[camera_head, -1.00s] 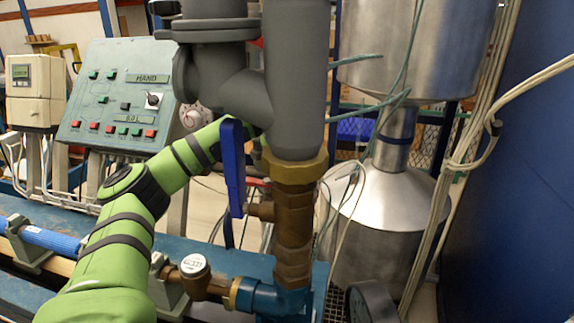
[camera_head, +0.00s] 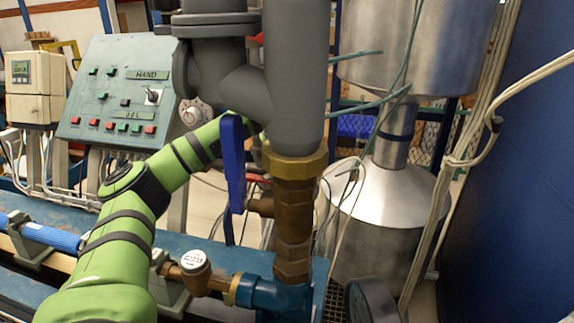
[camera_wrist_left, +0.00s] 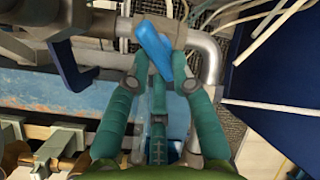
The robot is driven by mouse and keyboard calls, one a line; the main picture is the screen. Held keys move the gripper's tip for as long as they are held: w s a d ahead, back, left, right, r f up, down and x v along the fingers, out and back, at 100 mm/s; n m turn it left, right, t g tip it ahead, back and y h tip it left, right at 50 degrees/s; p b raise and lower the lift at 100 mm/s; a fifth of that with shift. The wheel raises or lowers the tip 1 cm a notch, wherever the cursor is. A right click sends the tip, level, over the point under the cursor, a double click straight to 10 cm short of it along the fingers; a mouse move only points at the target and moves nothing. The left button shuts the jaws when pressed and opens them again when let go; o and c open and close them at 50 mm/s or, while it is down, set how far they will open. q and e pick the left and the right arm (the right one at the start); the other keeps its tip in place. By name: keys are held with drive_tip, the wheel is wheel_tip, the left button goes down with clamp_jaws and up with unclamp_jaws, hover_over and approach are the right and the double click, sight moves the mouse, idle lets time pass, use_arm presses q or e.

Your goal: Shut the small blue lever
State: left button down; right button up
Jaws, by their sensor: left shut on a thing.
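The small blue lever (camera_wrist_left: 154,46) is light blue and shows in the left wrist view, on a metal valve fitting at the upper middle. It lies at a slant. My left gripper (camera_wrist_left: 160,66) is shut on its lower end, with a teal finger on each side. In the head view my green left arm reaches from the lower left to behind the grey pipe, which hides the gripper and the small lever. A larger dark blue lever (camera_head: 232,163) hangs upright on the brass valve in front; it also shows in the left wrist view (camera_wrist_left: 68,64). My right gripper is not in view.
The thick grey pipe (camera_head: 294,80) and brass fitting (camera_head: 293,225) stand close to my left arm. A green control panel (camera_head: 115,85) is behind on the left. A steel tank (camera_head: 385,215) and loose cables (camera_head: 462,150) are on the right.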

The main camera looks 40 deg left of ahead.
use_arm(q)
drive_tip(key=shift+s+a+m+p, duration=0.1)
drive_tip(key=shift+a+m+p, duration=0.1)
drive_tip(key=shift+m, duration=1.7)
drive_tip(key=shift+s+a+m+p, duration=0.1)
drive_tip(key=shift+a+m+p, duration=0.1)
drive_tip(key=shift+m, duration=1.7)
drive_tip(key=c, duration=1.1)
unclamp_jaws()
drive_tip(key=shift+o, duration=0.2)
drive_tip(key=v, duration=1.2)
